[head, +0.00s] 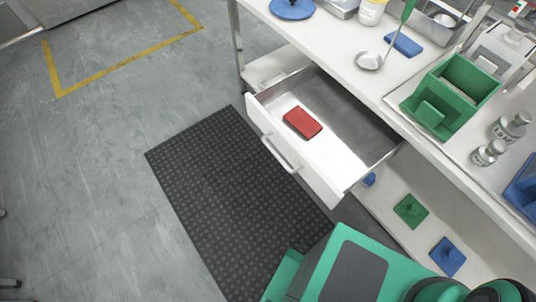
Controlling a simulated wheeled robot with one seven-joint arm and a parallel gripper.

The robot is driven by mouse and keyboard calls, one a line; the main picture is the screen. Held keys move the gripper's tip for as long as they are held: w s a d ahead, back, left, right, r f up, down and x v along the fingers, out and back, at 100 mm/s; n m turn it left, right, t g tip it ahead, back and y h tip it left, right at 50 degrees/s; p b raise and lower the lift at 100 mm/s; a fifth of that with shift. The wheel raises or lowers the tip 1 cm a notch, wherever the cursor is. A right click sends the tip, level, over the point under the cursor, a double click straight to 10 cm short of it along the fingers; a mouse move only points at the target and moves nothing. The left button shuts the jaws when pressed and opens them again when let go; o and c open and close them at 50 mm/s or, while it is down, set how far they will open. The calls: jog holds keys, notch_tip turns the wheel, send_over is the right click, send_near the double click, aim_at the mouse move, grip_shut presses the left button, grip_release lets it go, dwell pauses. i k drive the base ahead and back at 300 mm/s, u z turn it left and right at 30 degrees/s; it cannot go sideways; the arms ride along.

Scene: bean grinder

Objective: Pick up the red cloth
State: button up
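The red cloth (302,122) is a small folded red pad. It lies flat inside the open drawer (347,108), near the drawer's front left part. The drawer is pulled out from under the white counter, with a metal handle (281,154) on its front. Nothing covers the cloth from above. My gripper is not in view. Green and dark parts of my own body show at the bottom right.
A green bin (452,95), a ladle (370,60), a blue cloth (403,44) and metal shakers (511,126) stand on the counter (345,40). A lower shelf (385,212) holds green and blue items. A black mat (235,190) and open floor lie left of the drawer.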

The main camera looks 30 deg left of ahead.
aim_at(300, 121)
jog(key=u, duration=1)
jog(key=k, duration=0.5)
jog(key=u, duration=0.3)
jog(key=i, duration=0.5)
jog(key=z, duration=0.05)
